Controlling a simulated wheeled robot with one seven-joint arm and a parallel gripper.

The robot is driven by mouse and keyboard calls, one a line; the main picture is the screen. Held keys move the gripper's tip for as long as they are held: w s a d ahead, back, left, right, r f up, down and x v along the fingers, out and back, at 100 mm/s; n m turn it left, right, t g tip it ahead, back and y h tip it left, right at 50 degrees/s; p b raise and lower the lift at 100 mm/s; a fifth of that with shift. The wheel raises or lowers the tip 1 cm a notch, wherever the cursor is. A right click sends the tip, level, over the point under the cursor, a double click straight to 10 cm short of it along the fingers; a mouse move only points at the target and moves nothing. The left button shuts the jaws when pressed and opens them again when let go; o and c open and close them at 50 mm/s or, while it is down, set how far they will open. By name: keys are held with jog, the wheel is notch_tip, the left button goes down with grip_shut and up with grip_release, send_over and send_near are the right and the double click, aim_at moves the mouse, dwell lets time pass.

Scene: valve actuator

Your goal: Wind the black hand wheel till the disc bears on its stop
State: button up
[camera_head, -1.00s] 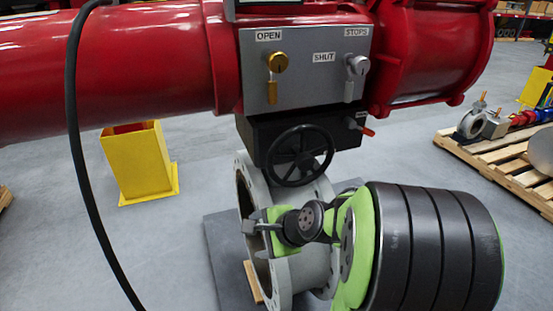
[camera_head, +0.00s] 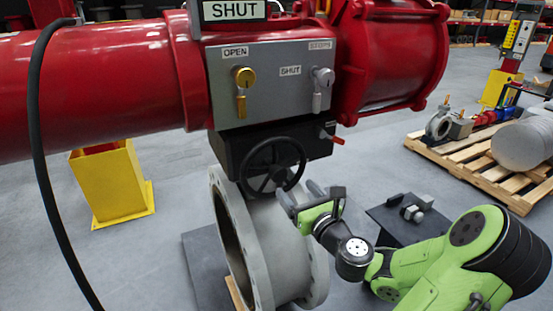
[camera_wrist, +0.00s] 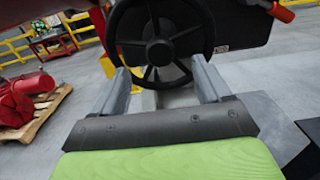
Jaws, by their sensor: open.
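The black hand wheel (camera_head: 272,167) sits on the front of the black gearbox (camera_head: 228,150), under the grey panel of the red actuator. My gripper (camera_head: 300,195) is open, just right of the wheel's lower edge in the head view. In the wrist view the wheel (camera_wrist: 160,40) is straight ahead, and the two fingers of my gripper (camera_wrist: 160,82) stand apart around its lower part. I cannot tell whether they touch the rim. The grey valve body (camera_head: 290,260) is below. Its disc and stop cannot be made out. A sign above the panel reads SHUT (camera_head: 234,10).
The panel carries a brass lever (camera_head: 242,88) marked OPEN and a grey lever (camera_head: 320,88) marked SHUT. A red-tipped lever (camera_head: 331,137) sticks out right of the wheel. A black hose (camera_head: 38,150) hangs at left. A yellow stand (camera_head: 118,190) and a pallet (camera_head: 510,190) stand apart.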

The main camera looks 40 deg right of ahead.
aim_at(281, 175)
jog(key=p+x, duration=0.2)
jog(key=x, duration=0.2)
jog(key=p+x, duration=0.2)
jog(key=x, duration=0.2)
jog(key=p+x, duration=0.1)
jog(key=x, duration=0.2)
jog(key=shift+w+f+p, duration=0.4)
jog(key=shift+c, duration=0.2)
grip_shut()
